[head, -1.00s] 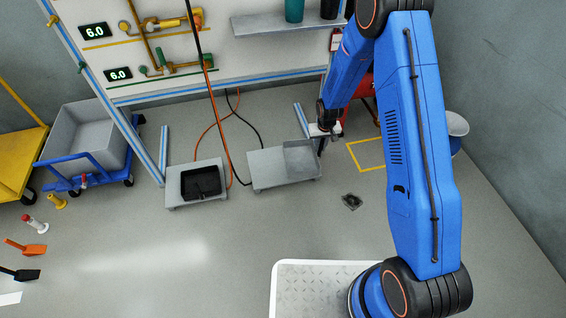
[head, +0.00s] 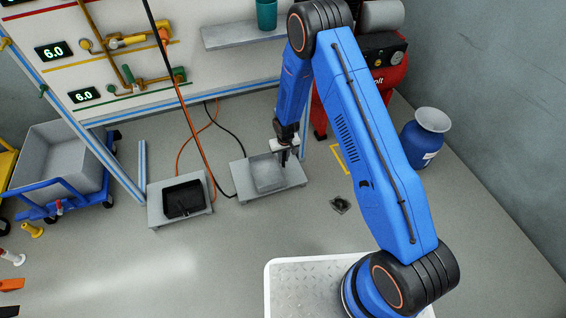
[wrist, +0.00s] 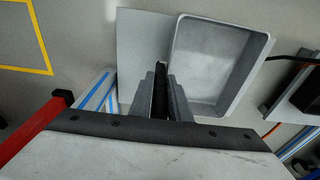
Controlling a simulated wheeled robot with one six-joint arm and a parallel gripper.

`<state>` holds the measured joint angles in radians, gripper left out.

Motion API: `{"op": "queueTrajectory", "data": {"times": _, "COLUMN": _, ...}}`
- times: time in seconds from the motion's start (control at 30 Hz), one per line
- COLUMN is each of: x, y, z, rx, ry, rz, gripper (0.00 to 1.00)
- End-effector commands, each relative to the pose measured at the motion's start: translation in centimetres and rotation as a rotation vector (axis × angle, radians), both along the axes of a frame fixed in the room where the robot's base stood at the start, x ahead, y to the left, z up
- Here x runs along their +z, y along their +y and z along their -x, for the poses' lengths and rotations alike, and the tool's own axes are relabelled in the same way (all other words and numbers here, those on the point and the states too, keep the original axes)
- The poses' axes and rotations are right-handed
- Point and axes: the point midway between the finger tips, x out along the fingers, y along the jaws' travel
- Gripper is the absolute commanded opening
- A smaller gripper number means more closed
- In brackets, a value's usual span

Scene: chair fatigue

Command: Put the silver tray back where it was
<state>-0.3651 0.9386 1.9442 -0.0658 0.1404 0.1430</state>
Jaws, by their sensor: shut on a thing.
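The silver tray (head: 268,172), a shallow grey square pan, is over the middle of the right-hand grey platform (head: 295,180). I cannot tell whether it rests on the platform or is slightly above it. In the wrist view the tray (wrist: 215,65) looks empty and lies right of the fingers, with the bare platform (wrist: 140,40) to their left. My gripper (head: 285,156) is at the tray's right side.
A black tray (head: 183,198) sits on another grey platform (head: 165,220) to the left. Orange and black hoses (head: 188,130) hang and run behind both platforms. A red compressor (head: 385,85) and a blue container (head: 425,138) stand right. A floor drain (head: 340,204) is in the open floor.

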Motion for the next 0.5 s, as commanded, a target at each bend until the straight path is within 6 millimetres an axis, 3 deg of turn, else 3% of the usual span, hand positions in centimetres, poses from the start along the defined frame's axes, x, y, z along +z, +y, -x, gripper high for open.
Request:
{"op": "queueTrajectory", "data": {"times": 0.2, "x": -2.8, "y": 0.0, "z": 0.0, "rx": -0.001, "ry": 0.001, "rz": 0.000, "gripper": 0.00}}
{"op": "queueTrajectory", "data": {"times": 0.5, "x": -3.1, "y": 0.0, "z": 0.0, "rx": -0.001, "ry": 0.000, "rz": 0.000, "gripper": 0.00}}
